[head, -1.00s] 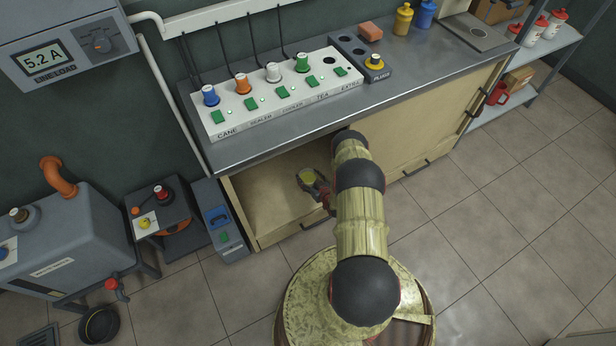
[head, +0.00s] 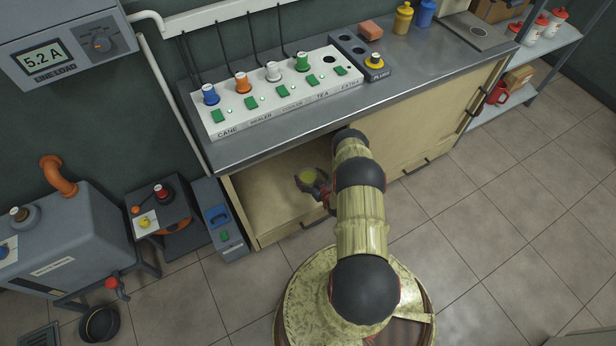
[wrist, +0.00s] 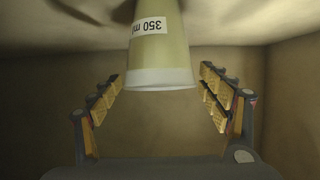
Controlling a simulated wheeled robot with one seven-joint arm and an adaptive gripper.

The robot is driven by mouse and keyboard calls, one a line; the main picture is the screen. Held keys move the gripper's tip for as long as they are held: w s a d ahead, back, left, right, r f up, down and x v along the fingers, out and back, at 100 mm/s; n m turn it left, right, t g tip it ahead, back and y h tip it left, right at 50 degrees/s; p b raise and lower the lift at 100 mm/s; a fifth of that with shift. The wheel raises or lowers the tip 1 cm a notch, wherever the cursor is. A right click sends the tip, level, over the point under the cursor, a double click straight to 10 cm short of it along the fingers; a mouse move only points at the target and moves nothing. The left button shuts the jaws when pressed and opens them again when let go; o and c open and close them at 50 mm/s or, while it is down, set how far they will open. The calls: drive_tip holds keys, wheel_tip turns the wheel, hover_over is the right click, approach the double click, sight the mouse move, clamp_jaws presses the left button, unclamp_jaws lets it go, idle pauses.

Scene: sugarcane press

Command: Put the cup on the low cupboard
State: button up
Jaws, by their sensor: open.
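The cup (wrist: 160,55) is pale yellow-green with a white "350 ml" label and a lighter band at its wide end. In the wrist view it sits between the spread fingers of my gripper (wrist: 159,80), with a gap on both sides. Its narrow end runs out of the picture. I cannot see the cup's base on the cupboard floor.
The steel counter (head: 225,152) overhangs the bay and holds a panel (head: 270,107) with coloured knobs. A closed cupboard front (head: 430,135) lies to the right. A grey box (head: 222,222) stands close to the bay's left side. Tiled floor (head: 480,240) is free at the right.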

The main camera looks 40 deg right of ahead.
drive_tip(key=p+v, duration=0.4)
drive_tip(key=v, duration=0.7)
drive_tip(key=shift+s+a, duration=0.15)
drive_tip(key=shift+s, duration=0.2)
drive_tip(key=shift+r, duration=0.1)
